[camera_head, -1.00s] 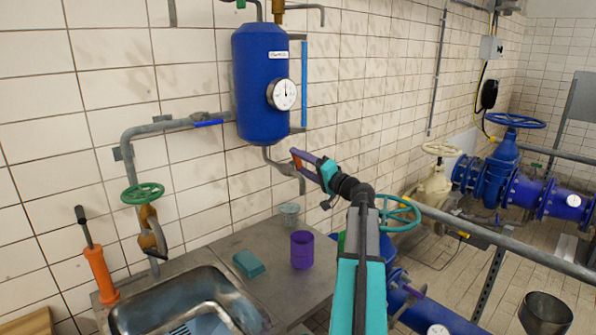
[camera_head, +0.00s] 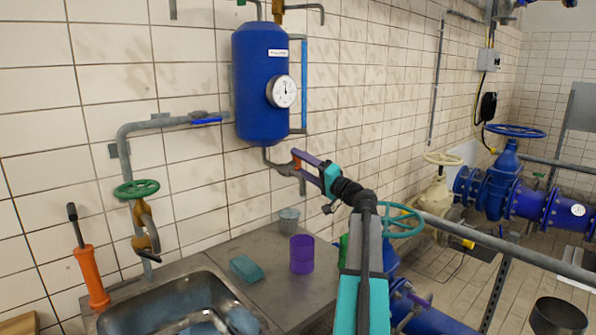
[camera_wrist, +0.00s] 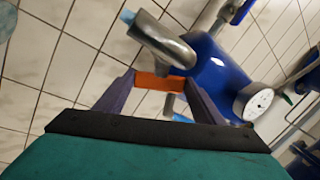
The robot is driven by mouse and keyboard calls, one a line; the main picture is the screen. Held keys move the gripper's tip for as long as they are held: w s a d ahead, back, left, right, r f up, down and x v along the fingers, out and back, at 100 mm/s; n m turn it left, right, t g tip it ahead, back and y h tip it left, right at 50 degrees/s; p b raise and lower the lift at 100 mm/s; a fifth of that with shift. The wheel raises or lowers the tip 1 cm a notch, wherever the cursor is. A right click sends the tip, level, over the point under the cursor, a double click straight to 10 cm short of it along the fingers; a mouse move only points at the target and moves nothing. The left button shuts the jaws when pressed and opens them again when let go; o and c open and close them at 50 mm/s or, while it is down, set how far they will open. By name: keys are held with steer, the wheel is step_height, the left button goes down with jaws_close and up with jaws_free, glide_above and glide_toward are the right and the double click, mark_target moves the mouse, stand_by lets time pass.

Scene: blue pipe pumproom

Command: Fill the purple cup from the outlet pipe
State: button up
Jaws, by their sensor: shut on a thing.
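The purple cup (camera_head: 302,256) stands upright on the grey counter, right of the sink. The outlet pipe (camera_head: 284,168) comes out under the blue tank and bends to the right, above the counter. In the wrist view the outlet pipe (camera_wrist: 160,42) shows up close, with a light blue patch at its end; I cannot tell whether that is water. My gripper (camera_head: 299,160) is beside this pipe, above the cup and away from it. Its purple fingers (camera_wrist: 155,92) are shut on an orange handle (camera_wrist: 160,82) at the pipe. The inside of the cup is mostly hidden.
A small grey pot (camera_head: 289,219) stands behind the cup, and a teal sponge (camera_head: 246,269) lies left of it. The sink (camera_head: 180,305) is at the lower left. The blue tank (camera_head: 262,85) hangs on the tiled wall. Blue pipework fills the right side.

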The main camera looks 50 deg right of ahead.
steer(key=shift+d, duration=0.1)
steer(key=o, duration=1.1)
steer(key=shift+c, duration=0.2)
steer(key=shift+s, duration=0.15)
steer(key=b+v, duration=0.2)
steer(key=v, duration=1.1)
steer(key=shift+s+f, duration=0.15)
steer(key=shift+s, duration=0.15)
